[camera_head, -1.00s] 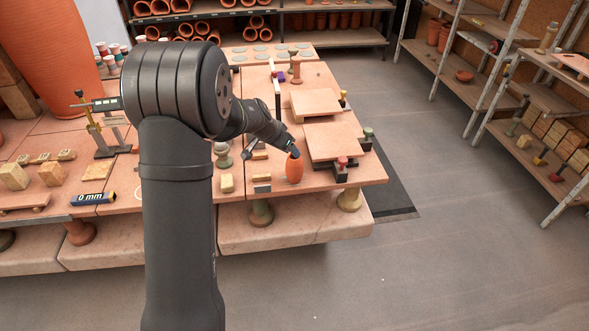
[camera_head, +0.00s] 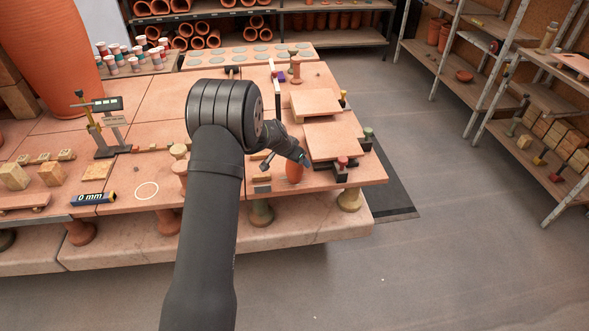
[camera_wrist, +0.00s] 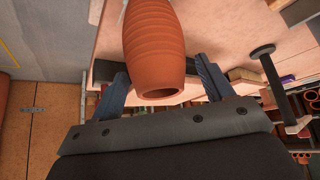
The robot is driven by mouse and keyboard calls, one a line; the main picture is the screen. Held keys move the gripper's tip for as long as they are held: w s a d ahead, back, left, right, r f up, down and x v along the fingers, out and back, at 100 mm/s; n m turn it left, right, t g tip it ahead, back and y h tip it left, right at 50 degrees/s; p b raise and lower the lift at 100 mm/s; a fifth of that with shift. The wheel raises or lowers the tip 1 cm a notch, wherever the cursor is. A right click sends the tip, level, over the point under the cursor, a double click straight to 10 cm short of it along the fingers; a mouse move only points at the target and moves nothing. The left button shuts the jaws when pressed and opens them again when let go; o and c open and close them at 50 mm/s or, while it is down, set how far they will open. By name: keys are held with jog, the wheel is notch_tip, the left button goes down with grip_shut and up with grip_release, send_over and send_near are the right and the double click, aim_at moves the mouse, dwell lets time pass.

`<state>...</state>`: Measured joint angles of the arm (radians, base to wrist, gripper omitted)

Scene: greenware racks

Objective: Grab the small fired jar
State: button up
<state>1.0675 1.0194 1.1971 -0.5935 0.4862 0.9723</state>
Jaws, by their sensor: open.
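The small fired jar (camera_head: 294,172) is a ribbed orange-brown vessel standing near the front right of the table, close to the stacked boards. In the wrist view the jar (camera_wrist: 154,48) appears upside down, with its open mouth toward my gripper. My gripper (camera_wrist: 158,76) is open, its two dark blue fingers on either side of the jar's mouth end. I cannot tell whether either finger touches it. In the head view my gripper (camera_head: 303,160) is over the jar's top and hides part of it.
Boards on supports (camera_head: 333,141) stand just right of the jar, with a red-topped peg (camera_head: 342,162) near it. A small block (camera_head: 262,188) lies to its left. The table's front edge is close. A caliper stand (camera_head: 104,130) is far left, and a white ring mark (camera_head: 147,190) lies on clear table.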

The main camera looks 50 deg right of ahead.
jog(key=shift+d+f, duration=0.3)
jog(key=shift+f, duration=0.1)
jog(key=c, duration=1.2)
jog(key=shift+o, duration=0.2)
jog(key=shift+r, duration=0.1)
